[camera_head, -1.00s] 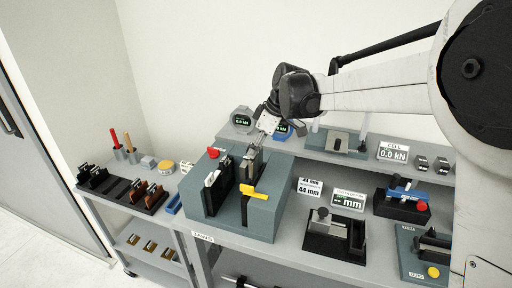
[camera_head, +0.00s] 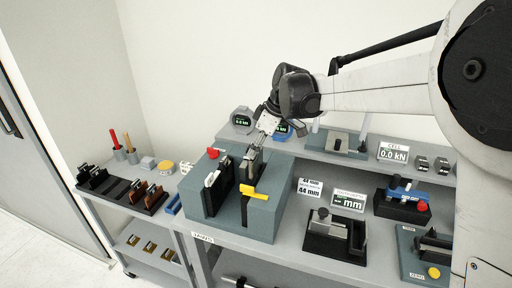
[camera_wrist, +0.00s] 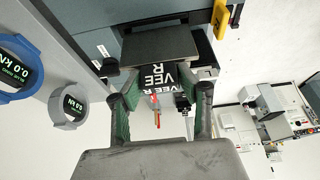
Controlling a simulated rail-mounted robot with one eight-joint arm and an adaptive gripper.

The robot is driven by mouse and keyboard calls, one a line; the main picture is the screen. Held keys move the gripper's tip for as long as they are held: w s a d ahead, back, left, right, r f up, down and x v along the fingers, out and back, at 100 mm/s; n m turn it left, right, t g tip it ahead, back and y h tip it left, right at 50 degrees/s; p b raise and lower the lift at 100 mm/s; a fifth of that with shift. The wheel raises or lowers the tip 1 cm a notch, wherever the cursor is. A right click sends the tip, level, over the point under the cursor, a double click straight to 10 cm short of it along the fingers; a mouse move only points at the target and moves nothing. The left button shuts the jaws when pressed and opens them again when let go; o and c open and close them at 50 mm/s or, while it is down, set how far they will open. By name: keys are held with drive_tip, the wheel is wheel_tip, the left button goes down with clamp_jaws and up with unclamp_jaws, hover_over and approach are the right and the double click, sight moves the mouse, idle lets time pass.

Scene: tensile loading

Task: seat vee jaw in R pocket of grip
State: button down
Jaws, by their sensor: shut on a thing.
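The grip (camera_head: 262,220) is a blue-grey block on the bench, with dark slots, a red knob and a yellow handle (camera_head: 254,192). My gripper (camera_head: 259,143) reaches down from above to the grip's right-hand side. It is shut on the vee jaw (camera_head: 252,160), which stands at the right slot behind the yellow handle. In the wrist view the jaw's dark face (camera_wrist: 172,77) reads "VEE R" between the two green-padded fingers of my gripper (camera_wrist: 160,95). The jaw's lower end is hidden, so I cannot tell how deep it sits.
A dark rack (camera_head: 122,193) with several other jaws is on the left cart. Round 0.0 kN displays (camera_head: 242,119) stand behind the grip. A black fixture (camera_head: 335,236) and a "mm" readout (camera_head: 348,201) stand to its right. The wall behind is bare.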

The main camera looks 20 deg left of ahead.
sight(258, 164)
drive_tip(key=shift+f+b, duration=2.7)
drive_tip(key=shift+f, duration=1.35)
idle(0.6)
drive_tip(key=c, duration=1.1)
unclamp_jaws()
drive_tip(key=v, duration=1.2)
